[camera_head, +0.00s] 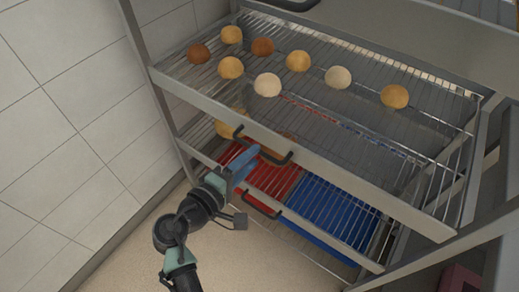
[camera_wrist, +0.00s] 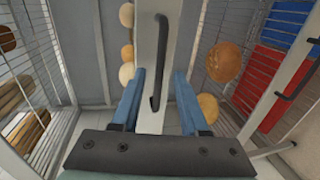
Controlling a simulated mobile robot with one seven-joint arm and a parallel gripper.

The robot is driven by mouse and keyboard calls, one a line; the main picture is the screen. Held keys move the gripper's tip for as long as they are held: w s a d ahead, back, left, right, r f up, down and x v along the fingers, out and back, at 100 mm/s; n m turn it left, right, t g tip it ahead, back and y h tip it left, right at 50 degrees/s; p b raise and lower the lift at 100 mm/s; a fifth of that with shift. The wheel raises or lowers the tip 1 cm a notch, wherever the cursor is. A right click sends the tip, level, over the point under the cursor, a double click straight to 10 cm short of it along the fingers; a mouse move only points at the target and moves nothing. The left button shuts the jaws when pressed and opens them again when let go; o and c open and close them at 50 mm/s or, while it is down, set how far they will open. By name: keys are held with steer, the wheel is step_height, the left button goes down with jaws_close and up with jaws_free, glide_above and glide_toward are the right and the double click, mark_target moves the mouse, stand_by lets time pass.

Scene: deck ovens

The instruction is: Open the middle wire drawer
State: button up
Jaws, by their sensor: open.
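The wire drawer with the upper of two black handles (camera_head: 262,150) has a long grey front panel (camera_head: 345,180). Several round buns lie on wire at its level. In the wrist view the grey front (camera_wrist: 149,118) runs up the picture with a black bar handle (camera_wrist: 160,60) on it. My gripper (camera_head: 245,160) is open, its blue fingers close to this handle. In the wrist view my gripper (camera_wrist: 155,95) has one finger on each side of the front, with the handle's end between them. I cannot tell whether they touch. The head view does not show clearly whether this drawer is pulled out.
A lower wire drawer with a black handle (camera_head: 263,205) holds a red item (camera_head: 268,180) and a blue item (camera_head: 330,212). A grey upper level (camera_head: 400,40) spans the top. A tiled wall (camera_head: 60,100) stands at left. Floor (camera_head: 260,260) is clear below.

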steer(key=shift+x, duration=2)
jaws_close()
